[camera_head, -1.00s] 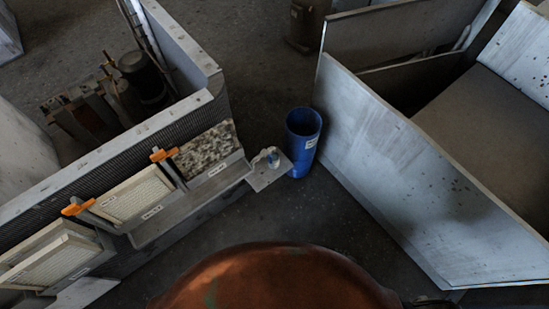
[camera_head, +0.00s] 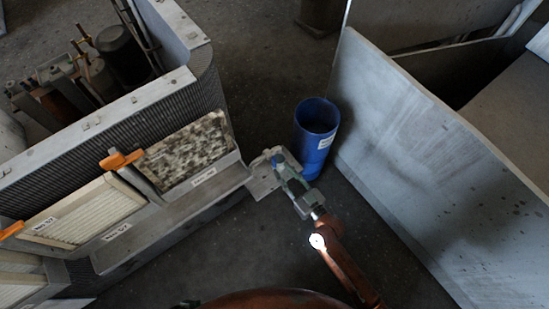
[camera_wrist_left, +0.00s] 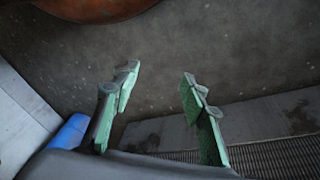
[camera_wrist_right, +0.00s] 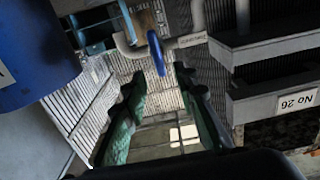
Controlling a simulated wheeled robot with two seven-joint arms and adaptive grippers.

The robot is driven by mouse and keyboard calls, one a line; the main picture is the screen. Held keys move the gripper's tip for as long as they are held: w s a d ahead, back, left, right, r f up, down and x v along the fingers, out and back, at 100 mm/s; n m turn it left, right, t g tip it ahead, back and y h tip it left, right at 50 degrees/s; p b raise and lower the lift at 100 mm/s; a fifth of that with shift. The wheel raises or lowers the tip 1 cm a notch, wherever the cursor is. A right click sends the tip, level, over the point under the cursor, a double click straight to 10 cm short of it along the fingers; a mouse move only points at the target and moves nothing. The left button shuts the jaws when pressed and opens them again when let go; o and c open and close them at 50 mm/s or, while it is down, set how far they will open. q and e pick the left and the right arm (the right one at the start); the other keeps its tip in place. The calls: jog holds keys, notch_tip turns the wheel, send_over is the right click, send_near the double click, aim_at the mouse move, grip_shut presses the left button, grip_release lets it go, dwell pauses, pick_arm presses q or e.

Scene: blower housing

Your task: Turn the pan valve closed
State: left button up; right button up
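The pan valve has a blue lever handle (camera_wrist_right: 157,53) on a white pipe elbow (camera_wrist_right: 127,46), both in the right wrist view. My right gripper (camera_wrist_right: 160,76) is open there, its green-padded fingers apart and the handle beyond the tips, near the gap. I see nothing between the fingers. In the head view my right gripper (camera_head: 282,166) reaches over the small grey ledge (camera_head: 262,183) and largely hides the valve. My left gripper (camera_wrist_left: 158,78) is open and empty in the left wrist view, over the floor.
A blue bin (camera_head: 316,135) stands beside my right gripper and shows in the right wrist view (camera_wrist_right: 35,55). Left is the housing with filter frames (camera_head: 85,215) and orange handles (camera_head: 120,160). A large grey panel (camera_head: 430,150) stands right. Dark floor lies between.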

aim_at(276, 162)
jog(key=b+x, duration=0.1)
jog(key=x, duration=0.5)
jog(key=shift+f, duration=0.1)
pick_arm(q)
jog(key=shift+w+d+f+t+h, duration=0.15)
jog(key=shift+w+d+f+t, duration=0.1)
jog(key=shift+w+d+f, duration=0.25)
jog(key=shift+w+d+f+t+h, duration=0.15)
jog(key=shift+w+d+f+t, duration=0.15)
jog(key=shift+w+f, duration=0.35)
jog(key=shift+s+f, duration=0.1)
pick_arm(e)
grip_shut()
